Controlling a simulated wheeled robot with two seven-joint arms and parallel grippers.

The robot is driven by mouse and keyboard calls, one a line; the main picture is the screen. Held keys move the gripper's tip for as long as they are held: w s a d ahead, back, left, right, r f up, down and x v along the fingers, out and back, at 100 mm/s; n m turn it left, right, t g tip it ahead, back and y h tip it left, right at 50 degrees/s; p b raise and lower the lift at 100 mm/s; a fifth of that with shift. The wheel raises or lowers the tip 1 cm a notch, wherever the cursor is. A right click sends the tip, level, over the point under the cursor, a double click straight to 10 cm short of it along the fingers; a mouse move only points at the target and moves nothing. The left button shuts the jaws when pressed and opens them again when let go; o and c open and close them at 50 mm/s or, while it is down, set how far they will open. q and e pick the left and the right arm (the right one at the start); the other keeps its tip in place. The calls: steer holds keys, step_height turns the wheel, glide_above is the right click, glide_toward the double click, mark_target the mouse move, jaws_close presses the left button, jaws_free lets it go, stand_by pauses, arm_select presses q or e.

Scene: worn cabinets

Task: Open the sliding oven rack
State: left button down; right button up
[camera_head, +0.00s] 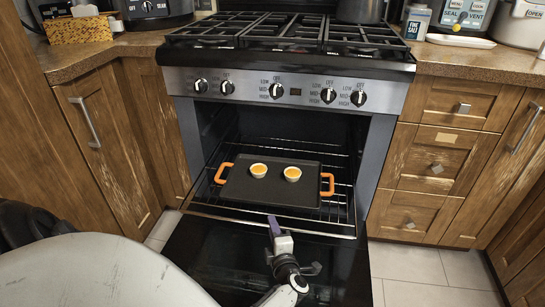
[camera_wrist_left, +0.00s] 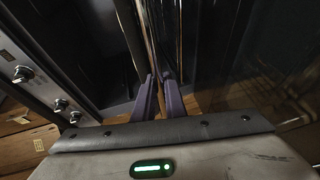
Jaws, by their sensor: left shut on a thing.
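The oven rack (camera_head: 341,206) is a wire shelf inside the open oven (camera_head: 384,135), with its front rail at the oven mouth. A dark tray (camera_head: 270,190) with orange handles sits on it and holds two small white cups (camera_head: 258,170) with orange filling. My left gripper (camera_head: 273,222) is at the middle of the rack's front rail, its purple fingers shut on it. The left wrist view shows the two fingers (camera_wrist_left: 159,90) close together with a thin rail between them. My right gripper is in neither view.
The oven door (camera_head: 215,262) is folded down below the rack, under my left gripper. Wooden cabinets (camera_head: 108,150) and drawers (camera_head: 430,158) flank the oven. A pot (camera_head: 360,10) stands on the stove top. Tiled floor (camera_head: 415,262) shows at the right.

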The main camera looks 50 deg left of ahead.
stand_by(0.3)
arm_select(q)
steer(key=c, duration=1.8)
jaws_free()
